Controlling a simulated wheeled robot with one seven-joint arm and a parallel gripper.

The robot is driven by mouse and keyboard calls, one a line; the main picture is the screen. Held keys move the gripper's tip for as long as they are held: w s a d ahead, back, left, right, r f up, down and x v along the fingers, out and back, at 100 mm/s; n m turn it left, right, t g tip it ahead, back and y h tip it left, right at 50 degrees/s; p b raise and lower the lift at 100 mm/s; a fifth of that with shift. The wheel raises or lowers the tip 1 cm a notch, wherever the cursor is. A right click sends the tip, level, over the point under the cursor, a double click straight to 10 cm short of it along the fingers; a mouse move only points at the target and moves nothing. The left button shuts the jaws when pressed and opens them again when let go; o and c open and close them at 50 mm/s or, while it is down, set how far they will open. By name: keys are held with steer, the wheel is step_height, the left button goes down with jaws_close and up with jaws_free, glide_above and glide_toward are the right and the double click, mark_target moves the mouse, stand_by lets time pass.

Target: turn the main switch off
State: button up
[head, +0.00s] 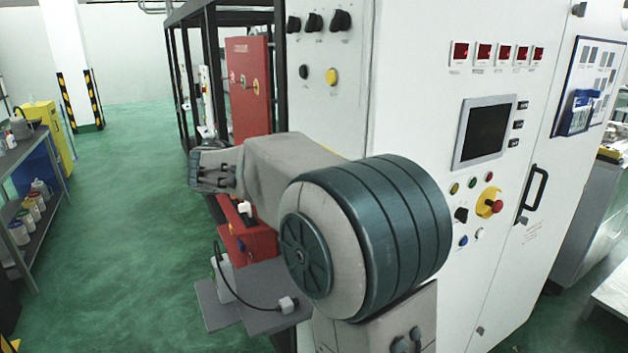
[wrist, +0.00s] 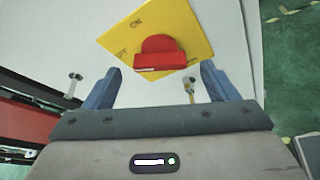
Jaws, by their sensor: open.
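The main switch (wrist: 160,58) shows in the wrist view as a red rotary handle on a tilted yellow plate (wrist: 192,32) on a white panel. The plate carries an ON label; another label beside the handle is partly readable. My gripper (wrist: 161,74) is open, its two blue fingers on either side of the handle in the picture. I see no contact, and the gap to the handle is hard to judge. In the head view my gripper (head: 212,171) is at the far end of my arm, and the switch is not visible.
A white control cabinet (head: 400,120) with buttons, a screen and a red emergency stop (head: 496,206) stands at the right. Two small fittings, one (wrist: 190,88) yellowish and one (wrist: 74,84) metallic, are near the fingers. Green floor (head: 110,200) is open at the left.

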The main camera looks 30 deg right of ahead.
steer(key=b+v, duration=0.1)
steer(key=v, duration=0.9)
steer(key=shift+a+b, duration=0.35)
steer(key=shift+s, duration=0.15)
steer(key=s+a+f+m+y, duration=0.3)
steer(key=s+f+m+y, duration=1)
steer(key=s+f, duration=0.9)
steer(key=shift+s+a+f+m+t+y, duration=0.15)
steer(key=shift+a+m+t+y, duration=0.15)
steer(key=shift+m, duration=0.4)
